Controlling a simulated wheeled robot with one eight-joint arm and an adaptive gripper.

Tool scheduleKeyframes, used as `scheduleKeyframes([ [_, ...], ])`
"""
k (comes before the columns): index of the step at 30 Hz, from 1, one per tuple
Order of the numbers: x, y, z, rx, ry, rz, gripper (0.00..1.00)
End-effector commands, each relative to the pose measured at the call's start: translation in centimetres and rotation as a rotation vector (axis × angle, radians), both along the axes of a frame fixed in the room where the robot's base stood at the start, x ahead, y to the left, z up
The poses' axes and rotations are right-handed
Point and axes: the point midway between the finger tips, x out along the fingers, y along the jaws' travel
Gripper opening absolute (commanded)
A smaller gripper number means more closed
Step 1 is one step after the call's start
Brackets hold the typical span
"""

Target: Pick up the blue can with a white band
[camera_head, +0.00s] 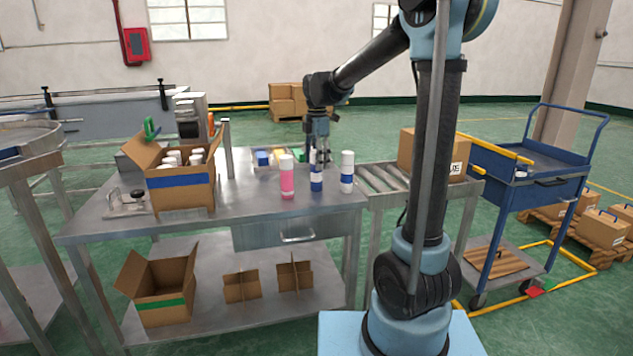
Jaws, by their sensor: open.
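The blue can with a white band (316,183) stands upright on the metal table, in the middle of a short row of cans. A pink can (287,181) stands to its left, and a white can with a blue band (347,178) stands to its right. My gripper (319,152) points down at the top of the blue can. It is open, and its fingers overlap the can's top in the picture. I cannot tell whether they touch it or are behind it.
The metal table (240,205) has clear room in front of the cans. A cardboard box (183,190) with several white-topped cans stands at the left. A tray of coloured items (262,166) lies behind the cans. A roller conveyor (385,180) adjoins at the right.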

Motion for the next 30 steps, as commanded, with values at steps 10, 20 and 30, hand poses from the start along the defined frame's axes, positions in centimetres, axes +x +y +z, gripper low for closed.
scheduleKeyframes([
  [10,0.1,0.3,-3.9,0.000,0.000,0.000,0.60],
  [20,0.1,0.3,-4.1,0.000,0.000,0.000,0.49],
  [30,0.1,0.3,-4.1,0.000,0.000,0.000,0.08],
])
